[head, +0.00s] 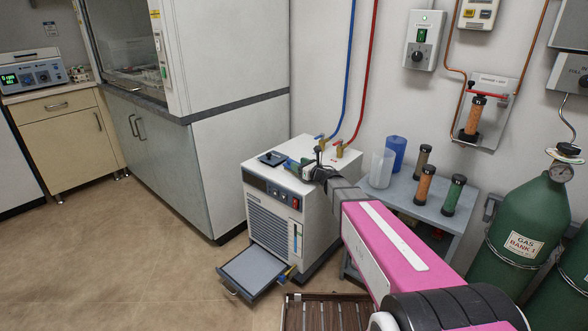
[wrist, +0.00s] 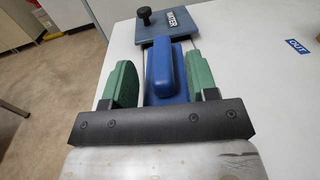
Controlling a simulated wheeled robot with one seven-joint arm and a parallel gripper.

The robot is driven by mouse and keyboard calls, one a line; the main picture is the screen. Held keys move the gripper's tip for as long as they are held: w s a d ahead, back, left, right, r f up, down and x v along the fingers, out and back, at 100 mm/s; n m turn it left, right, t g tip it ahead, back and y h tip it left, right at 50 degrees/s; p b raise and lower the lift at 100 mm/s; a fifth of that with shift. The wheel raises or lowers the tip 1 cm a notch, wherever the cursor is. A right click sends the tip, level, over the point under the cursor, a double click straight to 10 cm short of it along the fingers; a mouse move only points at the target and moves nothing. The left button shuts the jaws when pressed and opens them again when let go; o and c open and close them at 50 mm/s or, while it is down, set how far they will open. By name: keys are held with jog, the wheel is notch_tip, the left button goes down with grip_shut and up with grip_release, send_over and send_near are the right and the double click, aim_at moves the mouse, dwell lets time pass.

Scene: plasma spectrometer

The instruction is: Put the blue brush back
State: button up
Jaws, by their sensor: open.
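The blue brush (wrist: 168,75) lies on the white top of the chiller unit (wrist: 257,75); its rounded blue body shows in the wrist view, and I cannot make out bristles. My gripper (wrist: 160,66) is open, with one green finger on each side of the brush and a visible gap on the left. In the head view my gripper (head: 304,168) is over the top of the chiller unit (head: 271,223), and the brush is mostly hidden there. A small yellow and blue piece (head: 289,272) is at the chiller's lower right front; I cannot tell what it is.
A dark plate marked WATER with a black knob (wrist: 145,14) lies just beyond the brush. Blue (head: 343,90) and red (head: 366,80) hoses rise behind. A tray (head: 252,273) sticks out at the chiller's foot. Bottles and cylinders stand on a grey side table (head: 404,194).

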jog(key=shift+x, duration=1)
grip_shut()
jog(key=shift+r, duration=0.1)
